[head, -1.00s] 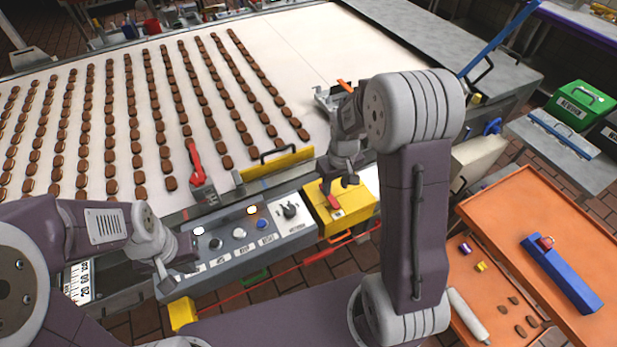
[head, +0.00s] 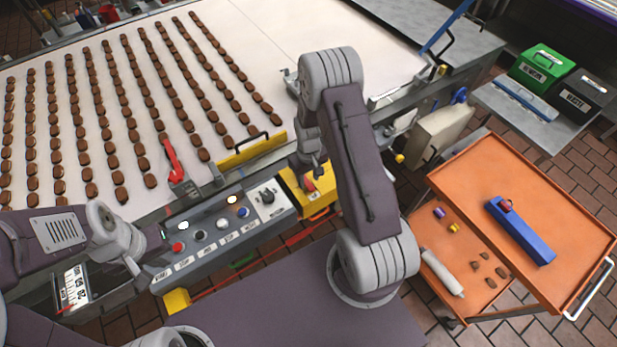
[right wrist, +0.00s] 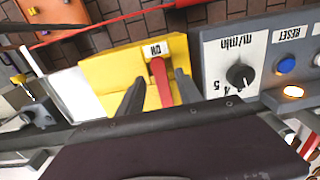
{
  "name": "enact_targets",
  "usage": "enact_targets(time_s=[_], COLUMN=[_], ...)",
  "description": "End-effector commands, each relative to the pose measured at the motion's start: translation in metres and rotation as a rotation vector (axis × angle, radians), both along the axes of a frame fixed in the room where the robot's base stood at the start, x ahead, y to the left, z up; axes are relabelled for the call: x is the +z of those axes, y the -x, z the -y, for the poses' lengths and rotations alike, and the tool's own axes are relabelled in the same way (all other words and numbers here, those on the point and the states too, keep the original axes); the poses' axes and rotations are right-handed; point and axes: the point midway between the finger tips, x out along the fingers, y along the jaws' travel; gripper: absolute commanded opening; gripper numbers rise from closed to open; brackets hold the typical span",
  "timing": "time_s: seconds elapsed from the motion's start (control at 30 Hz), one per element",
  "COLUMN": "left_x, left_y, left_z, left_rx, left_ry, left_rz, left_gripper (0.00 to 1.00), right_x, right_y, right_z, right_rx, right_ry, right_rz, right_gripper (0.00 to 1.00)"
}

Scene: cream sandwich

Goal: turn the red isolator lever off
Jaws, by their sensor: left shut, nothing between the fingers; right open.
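The red isolator lever (right wrist: 160,76) is on a yellow box (right wrist: 105,72) with an upside-down ON label at one end of the lever. In the head view the yellow box (head: 322,203) is at the front edge of the conveyor, and the lever (head: 309,183) is partly hidden by my arm. My right gripper (right wrist: 158,93) is open, with one finger on each side of the lever in the right wrist view. I cannot tell whether a finger touches it. My left gripper (head: 134,267) is shut and empty, near the left end of the grey control panel (head: 205,240).
A speed dial (right wrist: 239,75) and a blue reset button (right wrist: 285,64) sit beside the yellow box. Another red handle (head: 172,160) and a yellow bar (head: 250,152) are on the conveyor edge. An orange cart (head: 560,200) stands to the right.

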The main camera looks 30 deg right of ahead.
Motion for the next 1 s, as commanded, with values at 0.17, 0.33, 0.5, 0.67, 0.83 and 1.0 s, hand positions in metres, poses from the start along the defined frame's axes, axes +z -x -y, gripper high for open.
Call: enact_targets(time_s=[0.17,0.33,0.5,0.67,0.83,1.0], left_x=[0.0037,0.0032,0.0031,0.0032,0.0032,0.0033], left_y=[0.0001,0.0000,0.0000,0.0000,0.0000,0.0000], left_z=[0.0000,-0.0001,-0.0001,-0.0001,-0.0001,-0.0001], left_rx=[0.000,0.000,0.000,0.000,0.000,0.000], left_ry=[0.000,0.000,0.000,0.000,0.000,0.000], left_rz=[0.000,0.000,0.000,0.000,0.000,0.000], left_gripper=[0.00,0.00,0.00,0.00,0.00,0.00], right_x=[-0.0121,-0.0130,-0.0128,-0.0126,-0.0125,-0.0123], right_y=[0.0000,-0.0004,-0.0003,-0.0004,-0.0004,-0.0005], right_z=[-0.0001,0.0000,0.0000,0.0000,0.0000,-0.0001], right_rx=[0.000,0.000,0.000,0.000,0.000,0.000], right_ry=[0.000,0.001,0.000,0.000,0.000,0.000], right_rz=[0.001,0.002,0.002,0.002,0.002,0.002], right_gripper=[0.42,0.42,0.08,0.00,0.00,0.00])
